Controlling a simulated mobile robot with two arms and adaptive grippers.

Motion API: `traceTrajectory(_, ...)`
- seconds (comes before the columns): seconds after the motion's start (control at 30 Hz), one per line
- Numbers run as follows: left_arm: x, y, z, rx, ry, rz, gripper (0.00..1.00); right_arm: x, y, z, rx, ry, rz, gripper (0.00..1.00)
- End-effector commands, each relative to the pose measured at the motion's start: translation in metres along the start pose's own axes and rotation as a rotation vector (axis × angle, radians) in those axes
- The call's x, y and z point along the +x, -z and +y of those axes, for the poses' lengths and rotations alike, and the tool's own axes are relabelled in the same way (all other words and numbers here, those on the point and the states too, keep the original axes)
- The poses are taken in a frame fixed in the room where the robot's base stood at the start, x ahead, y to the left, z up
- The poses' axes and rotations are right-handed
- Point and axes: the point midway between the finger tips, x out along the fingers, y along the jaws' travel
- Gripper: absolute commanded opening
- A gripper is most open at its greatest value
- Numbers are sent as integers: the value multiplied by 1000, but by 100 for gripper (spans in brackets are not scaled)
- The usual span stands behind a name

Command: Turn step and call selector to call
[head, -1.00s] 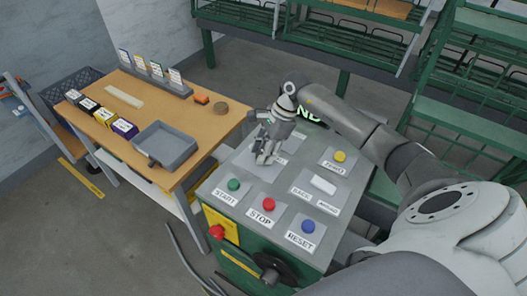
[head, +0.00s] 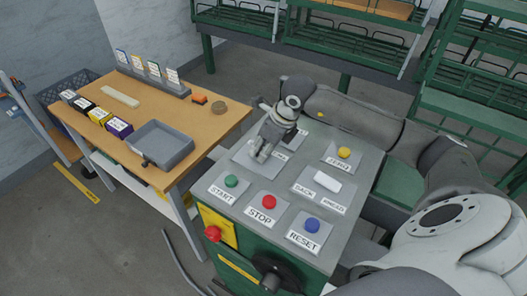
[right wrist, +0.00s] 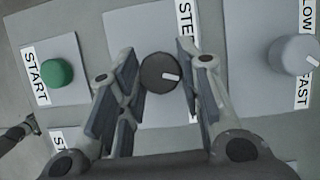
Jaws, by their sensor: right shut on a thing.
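The step and call selector is a round black knob (right wrist: 158,73) with a white pointer mark, on a light grey plate. In the right wrist view the pointer points right and slightly down. A label starting "STE" (right wrist: 186,22) shows above and to the right of the knob; the rest of the lettering is hidden by a finger. My right gripper (right wrist: 158,80) is shut on the knob, one finger on each side. In the head view my right gripper (head: 257,153) covers the knob on the panel.
The panel also carries a green start button (head: 231,181), red stop button (head: 268,202), blue reset button (head: 312,225), yellow button (head: 344,153) and white rocker (head: 327,181). A wooden table (head: 190,115) with a grey tray (head: 160,146) stands left.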

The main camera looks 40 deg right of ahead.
Motion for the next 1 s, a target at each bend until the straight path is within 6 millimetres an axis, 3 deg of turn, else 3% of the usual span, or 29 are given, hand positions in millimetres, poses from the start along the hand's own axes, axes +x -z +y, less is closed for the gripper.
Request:
traceTrajectory(0.43, 21, -2, 0, 0, 0, 1, 0, 0, -2, 0, 218, 92, -5, 9)
traceTrajectory(1.0, 23, -2, 0, 0, 0, 1, 0, -2, -2, 0, 254, 106, -6, 9)
